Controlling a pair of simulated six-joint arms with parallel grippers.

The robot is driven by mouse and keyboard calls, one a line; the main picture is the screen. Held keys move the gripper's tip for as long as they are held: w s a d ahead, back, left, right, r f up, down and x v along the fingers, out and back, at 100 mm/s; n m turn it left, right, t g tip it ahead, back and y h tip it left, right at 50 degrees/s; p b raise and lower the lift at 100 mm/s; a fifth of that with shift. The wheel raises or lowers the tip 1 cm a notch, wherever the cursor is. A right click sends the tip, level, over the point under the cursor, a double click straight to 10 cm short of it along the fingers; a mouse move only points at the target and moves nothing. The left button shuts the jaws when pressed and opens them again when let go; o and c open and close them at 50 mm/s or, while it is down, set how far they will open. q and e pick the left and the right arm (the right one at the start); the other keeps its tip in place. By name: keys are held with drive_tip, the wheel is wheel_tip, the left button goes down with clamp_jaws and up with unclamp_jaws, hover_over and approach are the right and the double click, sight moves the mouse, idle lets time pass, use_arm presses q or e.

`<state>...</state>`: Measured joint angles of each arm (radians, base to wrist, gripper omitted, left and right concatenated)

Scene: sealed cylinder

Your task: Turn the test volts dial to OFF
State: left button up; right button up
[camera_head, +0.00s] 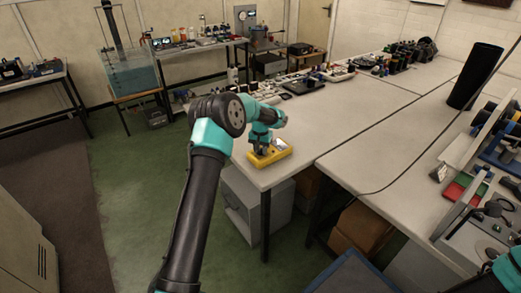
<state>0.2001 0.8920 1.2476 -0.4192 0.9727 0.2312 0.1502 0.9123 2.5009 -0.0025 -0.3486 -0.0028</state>
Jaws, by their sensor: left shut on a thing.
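A yellow instrument (271,155) lies near the front left corner of the white bench. It appears to be the tester with the test volts dial. My left arm reaches over from the left, and my left gripper (262,149) is down on top of the instrument, shut on what I take to be its dial. The dial and its markings are hidden by the gripper and too small to read. A small pale display patch (282,143) shows on the instrument's right part. Part of my right arm shows at the lower right edge; its gripper is out of view.
The white bench (345,120) is clear right of the instrument. Several devices (300,85) stand along its back edge. A black cylinder (475,76) stands at the right, with a cable (400,172) across the bench. Cluttered equipment fills the right edge.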

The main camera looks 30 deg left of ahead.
use_arm(q)
drive_tip(key=o, duration=0.9)
drive_tip(key=shift+r, duration=0.15)
wheel_tip(320, 180, up, 17)
drive_tip(key=shift+r, duration=0.1)
idle(0.4)
idle(0.3)
